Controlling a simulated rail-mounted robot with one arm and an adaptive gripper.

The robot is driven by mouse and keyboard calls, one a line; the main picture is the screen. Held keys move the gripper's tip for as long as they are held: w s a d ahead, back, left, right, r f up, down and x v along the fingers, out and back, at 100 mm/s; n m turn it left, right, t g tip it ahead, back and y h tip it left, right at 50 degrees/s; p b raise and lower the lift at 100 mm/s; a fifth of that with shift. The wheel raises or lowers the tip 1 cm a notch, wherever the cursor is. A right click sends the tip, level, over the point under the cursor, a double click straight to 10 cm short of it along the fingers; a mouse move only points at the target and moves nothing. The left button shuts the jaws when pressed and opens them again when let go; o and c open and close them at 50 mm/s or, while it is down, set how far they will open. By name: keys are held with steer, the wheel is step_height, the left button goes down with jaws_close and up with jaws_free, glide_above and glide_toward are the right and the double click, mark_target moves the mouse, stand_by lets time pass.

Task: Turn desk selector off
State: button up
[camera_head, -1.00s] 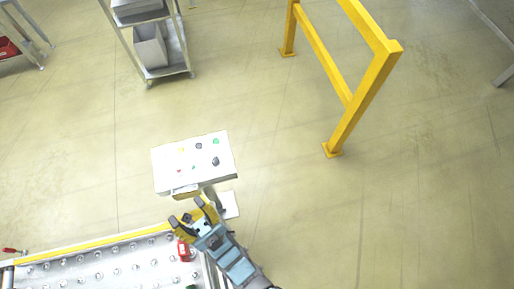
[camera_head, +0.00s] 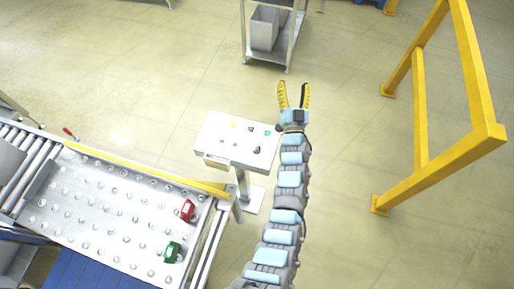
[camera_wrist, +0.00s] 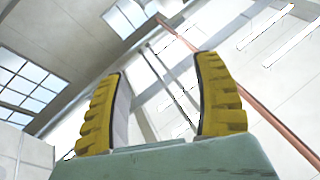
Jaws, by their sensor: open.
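The control desk (camera_head: 213,148) is a white tilted panel on a grey post, left of my arm in the head view. It carries several small coloured buttons and dark knobs. One dark knob (camera_head: 257,149) sits at the lower right and another (camera_head: 250,129) at the upper middle; which one is the selector I cannot tell. My gripper (camera_head: 293,92) is open and empty, with yellow fingers pointing up the picture, beyond and right of the desk and apart from it. The wrist view shows the open fingers (camera_wrist: 160,100) against windows and ceiling, with no desk in it.
A ball-transfer table (camera_head: 95,208) with a red box (camera_head: 187,210) and a green box (camera_head: 172,252) stands at the lower left. A yellow barrier (camera_head: 420,120) stands at the right. A grey shelf cart (camera_head: 272,55) is at the top. Open floor lies between.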

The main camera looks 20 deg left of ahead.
steer(key=w+f+m+g+h+b, duration=0.15)
steer(key=w+m+h, duration=0.35)
steer(key=w, duration=0.6)
steer(key=m+g+h+b, duration=0.3)
steer(key=m+g+b, duration=0.2)
steer(key=m+g, duration=1.4)
glide_toward(256, 147)
step_height(256, 147, down, 7)
steer(key=shift+w+d+f, duration=0.1)
steer(key=shift+f, duration=1.3)
